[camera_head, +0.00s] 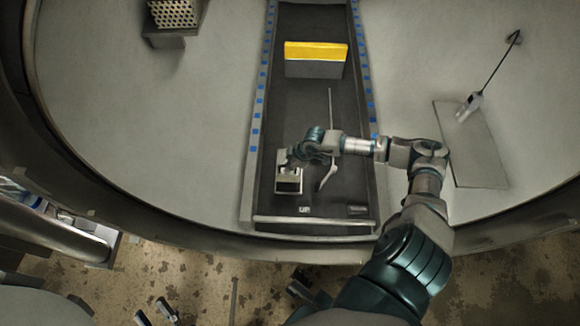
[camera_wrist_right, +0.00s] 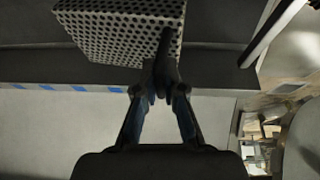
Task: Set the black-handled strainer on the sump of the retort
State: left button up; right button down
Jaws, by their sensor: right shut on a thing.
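The strainer is a grey perforated box (camera_wrist_right: 110,30) with a black handle (camera_wrist_right: 166,50), seen close in the right wrist view. My right gripper (camera_wrist_right: 160,85) is shut on that handle, with the box just beyond its fingertips. In the head view the right gripper (camera_head: 292,158) is above the near end of the dark central channel (camera_head: 300,120). The pale squarish strainer (camera_head: 289,186) shows just below it; contact with the floor cannot be told. I cannot clearly pick out the sump. My left gripper (camera_head: 154,312) is at the lower left edge, outside the retort, fingertips apart and empty.
A yellow-topped grey block (camera_head: 315,60) stands farther up the channel. A thin rod and a pale tool (camera_head: 328,175) lie near my right gripper. A perforated block (camera_head: 175,14) is at top left. A grey plate (camera_head: 470,145) with a long-handled tool (camera_head: 470,105) is right.

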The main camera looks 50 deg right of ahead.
jog(key=shift+r+p, duration=1.45)
jog(key=shift+r, duration=0.2)
pick_arm(q)
jog(key=shift+h, duration=0.3)
jog(key=r, duration=0.5)
jog(key=shift+s, duration=0.2)
pick_arm(e)
jog(key=shift+f, duration=0.1)
pick_arm(q)
jog(key=shift+f+t, duration=0.15)
jog(key=shift+t, duration=0.15)
